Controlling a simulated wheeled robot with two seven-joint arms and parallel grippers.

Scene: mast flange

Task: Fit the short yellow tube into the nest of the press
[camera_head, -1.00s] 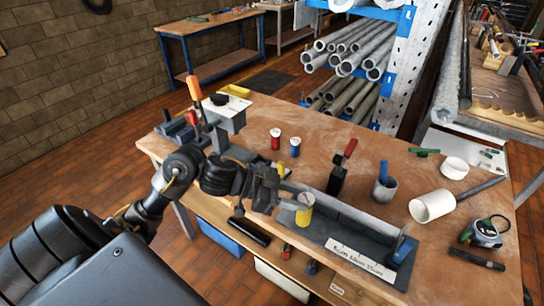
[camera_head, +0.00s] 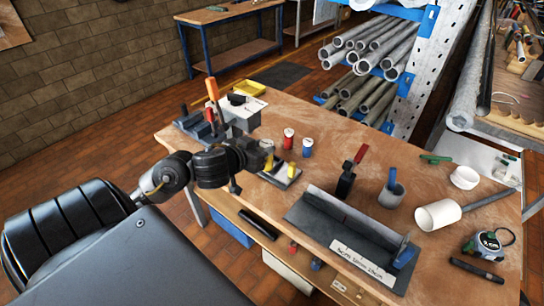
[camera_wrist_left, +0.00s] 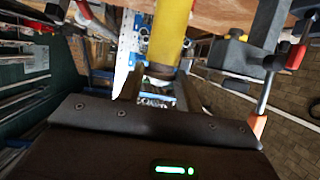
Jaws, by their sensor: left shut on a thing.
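The short yellow tube (camera_head: 268,162) is held upright in my left gripper (camera_head: 270,164), above the left part of the bench. In the left wrist view the tube (camera_wrist_left: 170,35) rises between the two fingers (camera_wrist_left: 155,92), which are shut on it. The head view shows the tube small and partly behind the gripper. A device with an upright orange-handled lever (camera_head: 212,90), apparently the press, stands at the bench's back left corner, beyond the gripper and apart from the tube. Its nest cannot be made out. My right gripper is not in view.
A grey plate with a yellow upright piece (camera_head: 291,170) is close to the gripper. Two small cans, one red and white (camera_head: 288,138), one blue (camera_head: 307,150), stand behind it.

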